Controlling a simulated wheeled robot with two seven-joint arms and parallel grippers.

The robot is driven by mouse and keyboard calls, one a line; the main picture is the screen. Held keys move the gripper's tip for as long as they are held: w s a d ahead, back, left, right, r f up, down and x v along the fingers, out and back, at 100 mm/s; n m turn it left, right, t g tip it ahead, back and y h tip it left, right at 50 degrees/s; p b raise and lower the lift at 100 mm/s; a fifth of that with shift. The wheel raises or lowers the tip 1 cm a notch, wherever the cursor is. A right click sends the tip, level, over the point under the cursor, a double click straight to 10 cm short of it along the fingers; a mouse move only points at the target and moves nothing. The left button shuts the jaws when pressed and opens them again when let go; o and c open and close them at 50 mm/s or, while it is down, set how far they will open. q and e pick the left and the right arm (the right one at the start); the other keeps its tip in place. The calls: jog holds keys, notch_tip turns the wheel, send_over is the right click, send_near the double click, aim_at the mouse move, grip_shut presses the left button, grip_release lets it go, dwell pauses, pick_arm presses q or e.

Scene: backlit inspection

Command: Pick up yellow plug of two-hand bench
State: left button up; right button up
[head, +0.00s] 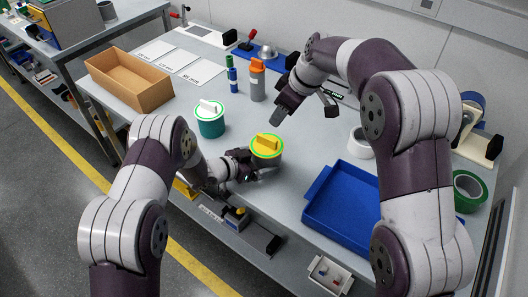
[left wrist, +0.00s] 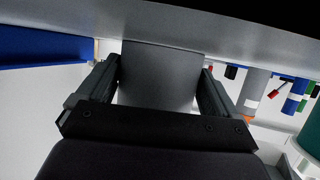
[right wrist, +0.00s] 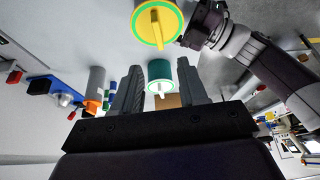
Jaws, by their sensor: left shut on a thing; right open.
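The yellow plug (head: 267,141), with a raised grip bar and a green ring around it, sits on top of a grey cylinder (head: 267,160). My left gripper (head: 254,165) is shut on this cylinder from the side; the cylinder fills the space between its fingers in the left wrist view (left wrist: 160,75). My right gripper (head: 304,108) is open and empty, above and behind the plug, not touching it. The plug also shows at the top of the right wrist view (right wrist: 168,22), beyond the fingertips. I cannot tell whether the cylinder touches the bench.
A teal cylinder with a white plug (head: 209,122) stands left of the grey one. An orange-topped grey bottle (head: 257,82) and a blue-and-green pair (head: 231,75) stand behind. A blue tray (head: 343,197) lies right, with tape rolls beyond. A cardboard box (head: 128,82) is far left.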

aim_at(268, 138)
jog(key=x, duration=1.1)
jog(key=shift+s+d+f, duration=0.1)
jog(key=shift+d+f, duration=0.15)
jog(key=shift+f, duration=0.1)
grip_shut()
